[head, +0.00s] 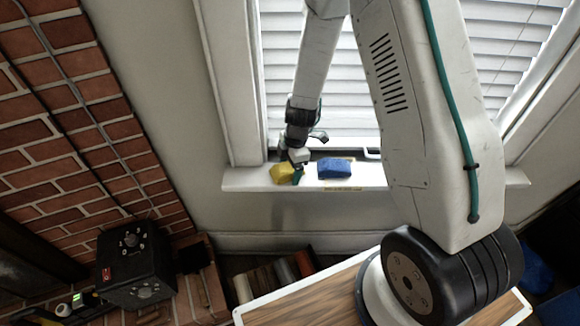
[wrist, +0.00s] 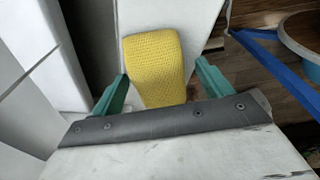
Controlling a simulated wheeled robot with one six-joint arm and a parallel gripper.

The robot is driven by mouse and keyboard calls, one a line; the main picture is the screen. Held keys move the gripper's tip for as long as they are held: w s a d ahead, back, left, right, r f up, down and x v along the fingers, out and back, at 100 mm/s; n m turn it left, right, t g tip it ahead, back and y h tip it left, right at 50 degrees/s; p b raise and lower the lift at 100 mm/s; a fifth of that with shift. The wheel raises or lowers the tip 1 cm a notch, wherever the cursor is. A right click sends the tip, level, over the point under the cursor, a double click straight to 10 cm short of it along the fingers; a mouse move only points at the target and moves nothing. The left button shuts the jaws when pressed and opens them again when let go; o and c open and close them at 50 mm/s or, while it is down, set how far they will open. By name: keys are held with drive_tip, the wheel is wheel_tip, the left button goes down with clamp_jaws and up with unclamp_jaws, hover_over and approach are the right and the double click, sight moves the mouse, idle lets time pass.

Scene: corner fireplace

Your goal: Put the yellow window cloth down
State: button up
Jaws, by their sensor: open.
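The yellow window cloth (head: 283,173) lies on the left part of the white window sill (head: 240,180) in the head view. In the wrist view the cloth (wrist: 155,65) shows as a textured yellow block resting on the white sill surface. My gripper (head: 297,172) is at the cloth on the sill. In the wrist view its two green fingers (wrist: 160,88) stand apart, one to each side of the cloth's near end, with gaps visible beside it. The fingers are open.
A blue cloth or sponge (head: 334,168) lies on the sill just right of my gripper. Window blinds (head: 350,75) rise behind. A black box-shaped device (head: 137,265) stands at lower left by the brick wall (head: 70,120). Several books (head: 272,277) stand below the sill.

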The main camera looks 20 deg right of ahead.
wheel_tip(320, 180, up, 12)
drive_tip(key=d, duration=0.2)
drive_tip(key=s+r+m, duration=0.4)
drive_tip(key=s+r, duration=0.1)
drive_tip(key=r, duration=0.3)
drive_tip(key=s+r+m, duration=0.3)
drive_tip(key=s+r, duration=0.1)
drive_tip(key=r, duration=0.4)
drive_tip(key=s+r+m, duration=0.2)
drive_tip(key=s+m, duration=0.1)
drive_tip(key=s, duration=0.3)
drive_tip(key=s+r+m+h, duration=0.1)
drive_tip(key=s+r+m, duration=0.2)
drive_tip(key=s, duration=0.3)
drive_tip(key=s+r+m+t, duration=0.1)
drive_tip(key=s+r+m, duration=0.2)
drive_tip(key=s+m, duration=0.2)
drive_tip(key=shift+s+d+r+h, duration=0.25)
drive_tip(key=shift+s+d+h, duration=0.15)
drive_tip(key=shift+s, duration=0.25)
drive_tip(key=shift+w, duration=0.1)
